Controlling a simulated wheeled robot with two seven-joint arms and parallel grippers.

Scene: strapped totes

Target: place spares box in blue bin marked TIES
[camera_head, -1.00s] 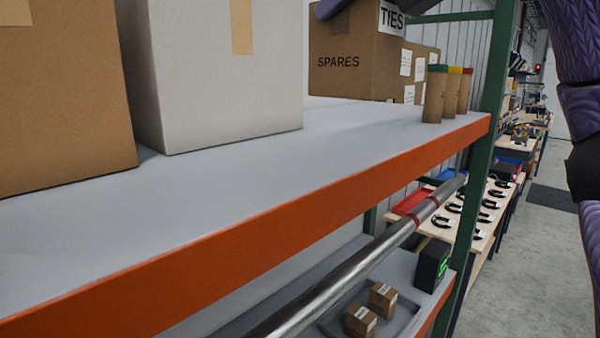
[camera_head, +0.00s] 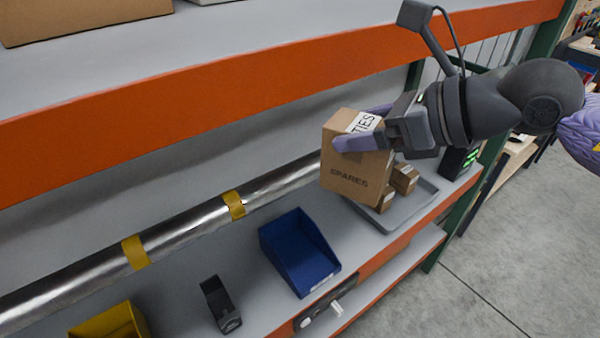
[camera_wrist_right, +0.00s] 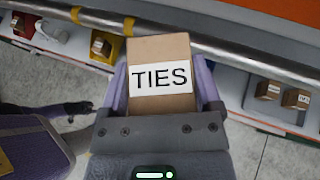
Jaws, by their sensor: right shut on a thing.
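The brown spares box (camera_head: 338,171), printed SPARES on one side, is in my right gripper (camera_head: 362,141), between its two purple fingers. A white TIES label is on the box; it faces the camera in the right wrist view (camera_wrist_right: 160,78). The box is tilted and appears above the lower shelf. The blue bin (camera_head: 302,255) is on that shelf, below and left of the box in the head view, and looks empty. I cannot read any marking on it. A dark shape at the left of the right wrist view, perhaps my left gripper (camera_wrist_right: 78,109), is too unclear to read.
A grey tray (camera_head: 425,197) with small brown boxes lies right of the blue bin. A black holder (camera_head: 220,304) and a yellow bin (camera_head: 110,322) stand left. A metal pipe (camera_head: 185,230) runs behind the bins. The orange upper shelf edge (camera_head: 270,85) is above.

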